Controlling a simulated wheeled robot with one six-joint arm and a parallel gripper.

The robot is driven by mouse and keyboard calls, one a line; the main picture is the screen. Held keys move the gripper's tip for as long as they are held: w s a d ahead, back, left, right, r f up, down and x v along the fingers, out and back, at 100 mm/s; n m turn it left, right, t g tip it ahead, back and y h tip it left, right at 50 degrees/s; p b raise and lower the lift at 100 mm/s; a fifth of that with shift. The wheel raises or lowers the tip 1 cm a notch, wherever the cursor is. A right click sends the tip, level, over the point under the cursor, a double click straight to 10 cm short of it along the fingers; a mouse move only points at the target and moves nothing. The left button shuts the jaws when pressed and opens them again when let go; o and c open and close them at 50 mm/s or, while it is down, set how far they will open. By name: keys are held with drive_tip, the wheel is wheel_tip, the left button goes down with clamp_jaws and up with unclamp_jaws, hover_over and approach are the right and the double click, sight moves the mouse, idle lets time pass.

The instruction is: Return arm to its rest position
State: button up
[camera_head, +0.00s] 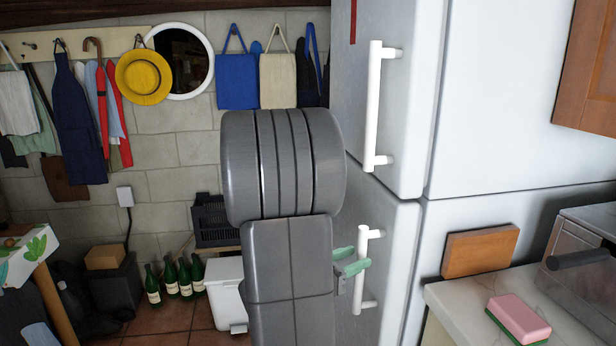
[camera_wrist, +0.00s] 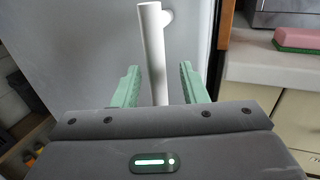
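My gripper (camera_wrist: 158,82) is open in the wrist view. Its two green fingers stand apart on either side of a white vertical fridge handle (camera_wrist: 152,50), and a gap shows between each finger and the handle. In the head view the gripper's green fingers (camera_head: 352,261) are at the lower fridge door's handle (camera_head: 361,285), partly hidden behind my grey arm. My arm stands up through the middle of the head view. The fridge doors look shut.
The white fridge (camera_head: 395,100) stands close on the right. A counter (camera_head: 465,305) at lower right holds a pink sponge (camera_head: 518,318), a wooden board (camera_head: 480,251) and a metal appliance (camera_head: 590,260). Green bottles (camera_head: 171,279) and a white bin (camera_head: 227,290) stand on the floor at left.

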sight(360, 256)
drive_tip(key=shift+x, duration=1.65)
drive_tip(key=shift+s+r, duration=0.1)
drive_tip(key=shift+s, duration=0.1)
